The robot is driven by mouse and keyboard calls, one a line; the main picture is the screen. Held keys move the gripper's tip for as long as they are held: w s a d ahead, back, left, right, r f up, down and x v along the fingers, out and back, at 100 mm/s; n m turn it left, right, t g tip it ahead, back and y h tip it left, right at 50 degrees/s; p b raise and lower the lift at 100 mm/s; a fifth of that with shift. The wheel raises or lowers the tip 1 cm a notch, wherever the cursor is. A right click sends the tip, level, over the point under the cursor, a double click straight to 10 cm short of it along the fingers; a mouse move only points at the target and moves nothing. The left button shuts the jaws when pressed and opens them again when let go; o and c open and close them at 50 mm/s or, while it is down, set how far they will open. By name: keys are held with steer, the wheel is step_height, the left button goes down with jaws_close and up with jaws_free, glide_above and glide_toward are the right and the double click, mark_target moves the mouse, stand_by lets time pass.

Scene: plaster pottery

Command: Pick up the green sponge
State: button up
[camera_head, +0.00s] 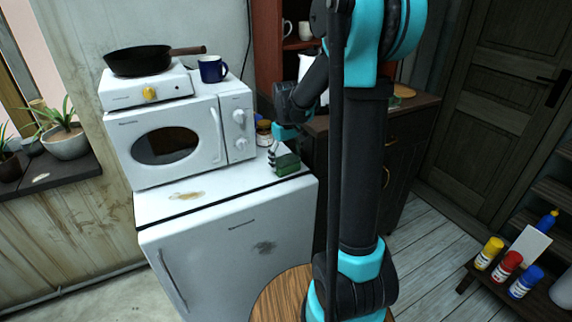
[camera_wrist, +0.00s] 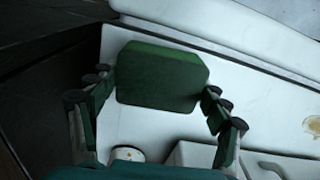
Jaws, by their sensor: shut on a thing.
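The green sponge (camera_head: 288,164) is at the right end of the white fridge top, to the right of the microwave. My gripper (camera_head: 280,152) is shut on it from above. In the wrist view the sponge (camera_wrist: 162,76) shows as a dark green block with rounded corners, between the two fingers of my gripper (camera_wrist: 157,87). I cannot tell whether the sponge touches the fridge top or is just above it.
The microwave (camera_head: 168,142) stands close to the left of my gripper, with a hot plate (camera_head: 143,91), a black pan (camera_head: 140,60) and a blue mug (camera_head: 212,68) on top. A jar (camera_head: 264,133) stands behind. The front of the fridge top (camera_head: 225,187) is mostly clear.

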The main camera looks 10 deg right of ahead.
mark_target(286, 160)
step_height(286, 160, up, 20)
stand_by(0.6)
steer(key=shift+o, duration=1.2)
steer(key=c, duration=0.5)
steer(key=shift+s, duration=0.1)
